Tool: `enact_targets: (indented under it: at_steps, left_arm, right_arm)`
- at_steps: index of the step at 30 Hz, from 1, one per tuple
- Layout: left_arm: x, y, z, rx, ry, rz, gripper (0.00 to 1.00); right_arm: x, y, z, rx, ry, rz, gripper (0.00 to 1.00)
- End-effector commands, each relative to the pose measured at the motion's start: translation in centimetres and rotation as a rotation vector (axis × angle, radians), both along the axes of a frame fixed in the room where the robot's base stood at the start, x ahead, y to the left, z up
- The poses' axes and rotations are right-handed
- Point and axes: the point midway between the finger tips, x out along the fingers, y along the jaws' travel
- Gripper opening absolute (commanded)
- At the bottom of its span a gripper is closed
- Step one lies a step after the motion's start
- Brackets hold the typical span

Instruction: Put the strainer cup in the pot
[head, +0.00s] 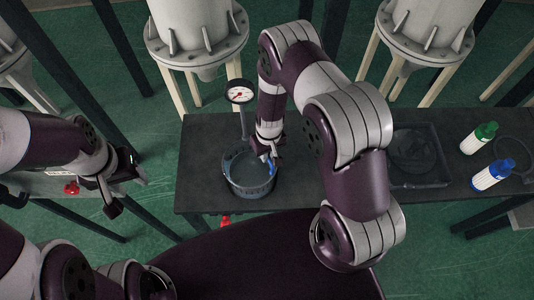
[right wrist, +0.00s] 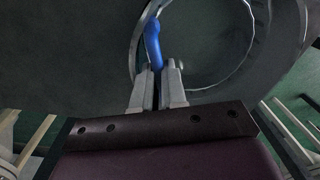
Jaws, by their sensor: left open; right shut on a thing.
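The pot (head: 250,191) is a round grey metal vessel on the dark bench, left of its middle. My right gripper (head: 267,155) is over the pot's right side, pointing down. It is shut on the blue handle (right wrist: 152,42) of the strainer cup, which also shows in the head view. The cup's body is hard to tell from the pot; round metal rims (right wrist: 249,50) show past the handle in the right wrist view. I cannot tell whether the cup rests on the pot's bottom. My left gripper (head: 118,196) is open and empty, left of the bench.
A pressure gauge (head: 240,93) stands on a post behind the pot. The bench between pot and tray is partly hidden by my right arm.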

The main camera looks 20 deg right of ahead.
Motion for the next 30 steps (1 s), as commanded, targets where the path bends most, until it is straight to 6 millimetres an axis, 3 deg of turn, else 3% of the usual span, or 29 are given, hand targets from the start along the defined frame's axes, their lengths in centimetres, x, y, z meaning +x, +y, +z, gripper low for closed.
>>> enact_targets:
  at_steps: [30]
  left_arm:
    - [0.0, 0.0, -1.6, 0.0, 0.0, 0.0, 0.55]
  right_arm:
    - [0.1, 0.0, -0.1, 0.017, 0.0, 0.0, 0.0]
